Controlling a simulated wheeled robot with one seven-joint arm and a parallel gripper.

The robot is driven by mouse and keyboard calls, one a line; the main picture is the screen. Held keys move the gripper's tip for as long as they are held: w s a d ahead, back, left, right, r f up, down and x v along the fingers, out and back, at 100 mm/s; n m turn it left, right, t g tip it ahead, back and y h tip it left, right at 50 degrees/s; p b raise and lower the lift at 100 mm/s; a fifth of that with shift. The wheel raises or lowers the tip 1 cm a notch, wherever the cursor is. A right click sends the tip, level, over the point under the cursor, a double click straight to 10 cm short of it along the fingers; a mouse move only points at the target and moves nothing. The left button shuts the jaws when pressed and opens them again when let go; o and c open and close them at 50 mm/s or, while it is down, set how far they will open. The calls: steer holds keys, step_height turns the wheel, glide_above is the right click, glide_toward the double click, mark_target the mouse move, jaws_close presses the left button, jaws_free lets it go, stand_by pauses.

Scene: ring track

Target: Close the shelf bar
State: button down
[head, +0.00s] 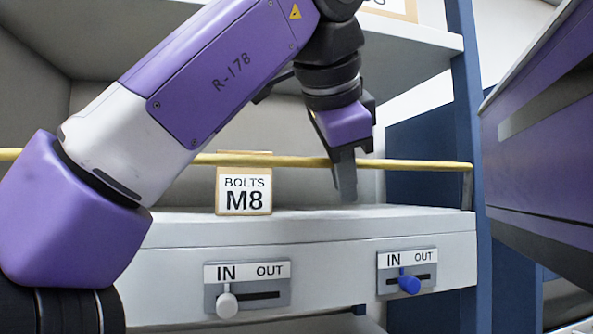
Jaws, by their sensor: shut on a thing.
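The yellow shelf bar (420,165) runs across the front of the shelf, just above its white edge. Its right end meets a grey post (467,188) at the blue upright. My arm hides part of the bar on the left. My gripper (346,185) points down at the bar, right of the middle, and is shut on it. The fingers overlap the bar, and the far finger is mostly hidden.
A box labelled "BOLTS M8" (244,184) stands behind the bar. A purple panel (540,150) juts in at the right.

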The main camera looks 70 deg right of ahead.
steer(key=shift+w+d+f+g+y, duration=0.15)
steer(key=shift+d+g+y, duration=0.1)
steer(key=shift+g+y, duration=0.25)
stand_by(0.3)
steer(key=c, duration=1.5)
jaws_free()
steer(key=shift+o, duration=0.2)
steer(key=b+v, duration=0.1)
steer(key=v, duration=0.6)
steer(key=shift+a+r, duration=0.15)
steer(key=shift+r, duration=0.25)
